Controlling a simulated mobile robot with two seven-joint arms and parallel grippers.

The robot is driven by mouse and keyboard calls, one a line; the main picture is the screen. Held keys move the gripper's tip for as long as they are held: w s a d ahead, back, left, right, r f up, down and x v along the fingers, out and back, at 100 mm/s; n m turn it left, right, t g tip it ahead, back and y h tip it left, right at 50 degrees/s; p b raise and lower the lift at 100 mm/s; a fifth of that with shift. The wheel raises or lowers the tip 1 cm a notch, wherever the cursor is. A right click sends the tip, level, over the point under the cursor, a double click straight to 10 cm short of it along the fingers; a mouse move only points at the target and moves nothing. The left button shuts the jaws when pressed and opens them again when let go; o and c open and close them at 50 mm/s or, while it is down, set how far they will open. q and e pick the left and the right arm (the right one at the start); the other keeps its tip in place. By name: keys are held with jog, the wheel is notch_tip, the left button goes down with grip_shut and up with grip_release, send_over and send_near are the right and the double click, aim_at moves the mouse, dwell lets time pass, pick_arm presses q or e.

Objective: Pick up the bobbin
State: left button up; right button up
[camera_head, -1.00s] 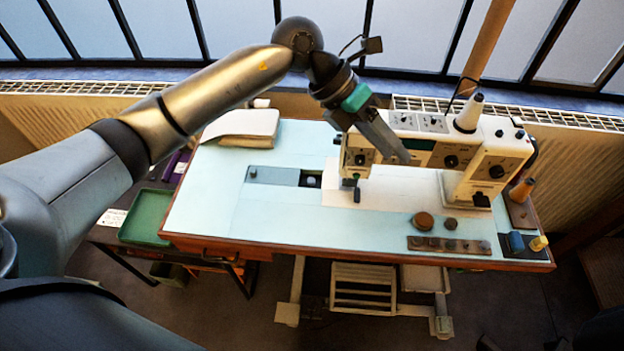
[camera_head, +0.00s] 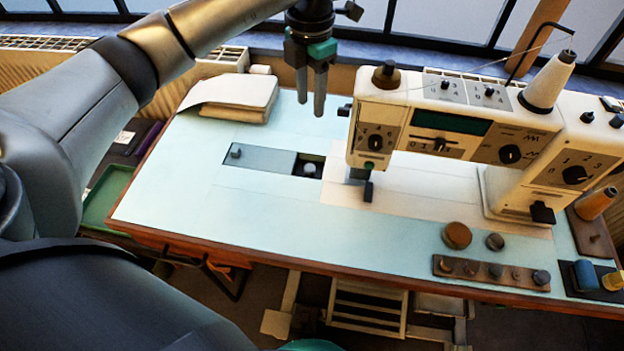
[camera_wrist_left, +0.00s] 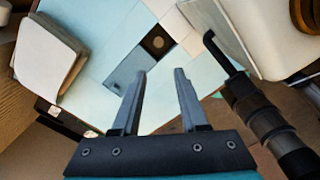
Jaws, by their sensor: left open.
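The bobbin (camera_head: 310,170) looks like a small grey round piece in a dark square opening in the pale blue table top, beside a grey-blue slide plate (camera_head: 262,160). In the left wrist view the bobbin (camera_wrist_left: 157,42) is a small round shape in the dark opening, beyond my fingertips. My left gripper (camera_head: 312,110) points down, open and empty, above the table and apart from the bobbin. In the left wrist view its two fingers (camera_wrist_left: 160,75) are spread with nothing between them. My right gripper is not in view.
The cream sewing machine (camera_head: 480,135) stands just right of the opening. Folded cloth (camera_head: 235,95) lies at the back left. A wooden strip (camera_head: 490,273) with several small round pieces and coloured spools are at the front right. The table's left front is clear.

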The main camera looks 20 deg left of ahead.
pick_arm(q)
notch_tip(320, 180, down, 4)
jog(key=b, duration=0.5)
send_near(309, 172)
jog(key=w, duration=0.1)
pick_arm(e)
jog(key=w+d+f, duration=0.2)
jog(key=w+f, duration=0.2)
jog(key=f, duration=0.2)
pick_arm(q)
jog(key=shift+f, duration=1.4)
jog(key=shift+s+a+f+b, duration=0.15)
jog(key=shift+f+b, duration=0.35)
jog(key=shift+f, duration=0.5)
jog(key=shift+a+f+b, duration=0.1)
jog(key=shift+f+b, duration=0.35)
jog(key=shift+f, duration=1.15)
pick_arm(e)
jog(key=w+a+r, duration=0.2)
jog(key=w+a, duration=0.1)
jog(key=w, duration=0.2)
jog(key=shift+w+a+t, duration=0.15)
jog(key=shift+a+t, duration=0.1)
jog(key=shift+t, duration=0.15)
pick_arm(q)
grip_shut()
